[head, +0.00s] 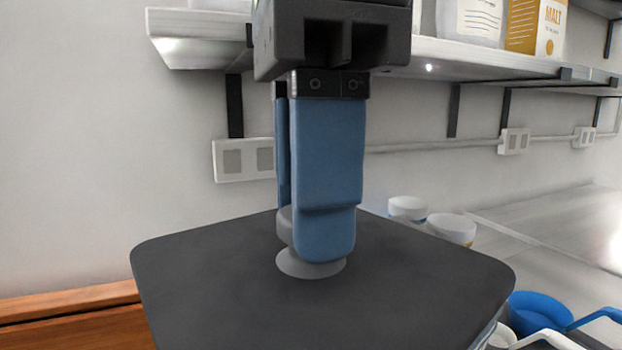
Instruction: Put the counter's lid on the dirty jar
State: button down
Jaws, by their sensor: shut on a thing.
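A dark grey, square lid (400,290) with rounded corners fills the lower middle of the head view. A round grey knob (286,227) on a grey disc rises from its centre. My gripper (318,235) points straight down with its blue fingers shut on this knob. The lid looks roughly level. A sliver of something pale and clear (489,332) shows under the lid's right edge; I cannot tell whether it is a jar or whether the lid touches it. No dirty jar can be made out, as the lid hides what lies below.
A wall shelf (480,55) with a malt box (536,25) hangs behind my gripper. Two white tubs (451,229) stand on the counter behind the lid. A blue bowl (538,312) is at the lower right. A wooden edge (70,303) is at the left.

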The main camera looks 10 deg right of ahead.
jog(key=shift+f+b, duration=0.35)
dwell(0.6)
jog(key=shift+c, duration=0.6)
grip_release()
jog(key=shift+r+p, duration=2.3)
jog(key=shift+r, duration=1.25)
